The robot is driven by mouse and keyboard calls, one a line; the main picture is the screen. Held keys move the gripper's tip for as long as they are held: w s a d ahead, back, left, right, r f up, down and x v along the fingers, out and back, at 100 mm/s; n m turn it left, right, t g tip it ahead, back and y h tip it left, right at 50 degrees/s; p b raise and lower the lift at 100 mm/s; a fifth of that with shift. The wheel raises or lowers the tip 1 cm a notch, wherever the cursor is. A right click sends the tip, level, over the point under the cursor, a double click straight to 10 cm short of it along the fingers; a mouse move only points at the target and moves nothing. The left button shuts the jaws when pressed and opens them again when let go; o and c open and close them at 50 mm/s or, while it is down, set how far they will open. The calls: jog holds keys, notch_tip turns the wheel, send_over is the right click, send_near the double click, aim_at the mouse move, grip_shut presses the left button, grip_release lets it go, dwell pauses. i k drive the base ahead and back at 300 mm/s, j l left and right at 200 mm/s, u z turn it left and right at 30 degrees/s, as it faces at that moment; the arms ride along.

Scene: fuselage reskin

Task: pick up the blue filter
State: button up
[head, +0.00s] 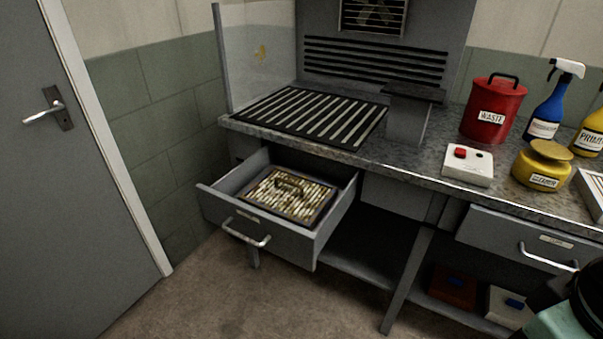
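I see no filter that is plainly blue. A pleated filter (290,195) with cream-yellow, dirty-looking pleats and a dark frame lies in the open drawer (265,240) at the left of the bench. A small handle-like piece shows on its top. A white-framed panel with slats (592,190) is cut off at the right edge, and I cannot tell what it is. A dark and green part at the bottom right corner seems to be my arm. My gripper's fingers are not in view.
The bench (340,157) carries a slatted grille (305,115), red WASTE can (490,110), white button box (468,165), yellow jar (542,165) and spray bottles (553,100). Floor is clear at the front left.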

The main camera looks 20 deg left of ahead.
aim_at(300, 200)
jog(key=u, duration=1.4)
